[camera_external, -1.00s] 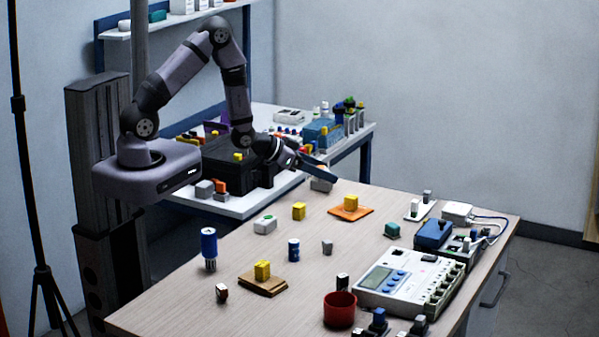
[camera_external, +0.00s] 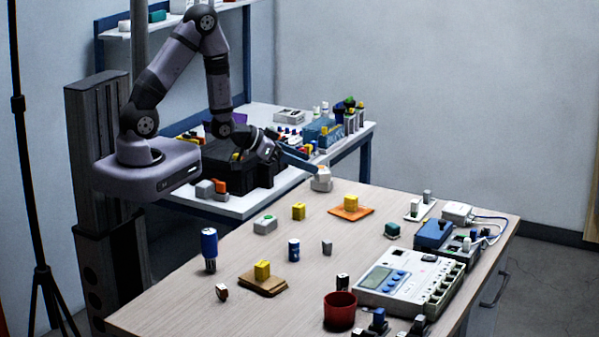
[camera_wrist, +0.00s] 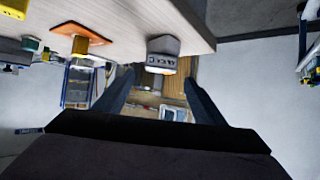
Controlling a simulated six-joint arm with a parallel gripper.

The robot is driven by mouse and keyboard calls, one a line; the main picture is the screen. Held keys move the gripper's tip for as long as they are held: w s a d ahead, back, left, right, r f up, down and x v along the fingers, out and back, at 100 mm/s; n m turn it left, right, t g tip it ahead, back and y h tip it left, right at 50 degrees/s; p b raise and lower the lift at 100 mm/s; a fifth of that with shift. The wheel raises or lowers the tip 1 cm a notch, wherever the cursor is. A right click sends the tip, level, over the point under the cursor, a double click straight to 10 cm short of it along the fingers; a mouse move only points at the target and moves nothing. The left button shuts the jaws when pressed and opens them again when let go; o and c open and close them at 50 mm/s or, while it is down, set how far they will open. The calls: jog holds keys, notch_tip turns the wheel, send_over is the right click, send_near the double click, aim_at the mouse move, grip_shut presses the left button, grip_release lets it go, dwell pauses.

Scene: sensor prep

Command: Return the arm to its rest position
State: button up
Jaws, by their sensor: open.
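My gripper (camera_external: 291,158) is open and empty, above the gap at the far left corner of the wooden table (camera_external: 180,300). In the wrist view the two dark fingers of my gripper (camera_wrist: 157,92) stand wide apart. A small grey-white device (camera_external: 321,180) sits at the table's far corner, just right of and below my gripper. The device also shows in the wrist view (camera_wrist: 163,48), beyond the fingertips near the table edge. My gripper looks apart from it.
Yellow blocks sit on an orange pad (camera_external: 365,213) and a brown pad (camera_external: 280,287). A blue cylinder (camera_external: 209,245), a red cup (camera_external: 339,318) and a meter box (camera_external: 385,275) stand on the table. A cluttered side bench (camera_external: 355,135) with a black case (camera_external: 225,172) lies behind.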

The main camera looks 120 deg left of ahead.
jog(key=shift+s+d+r, duration=0.35)
dwell(0.3)
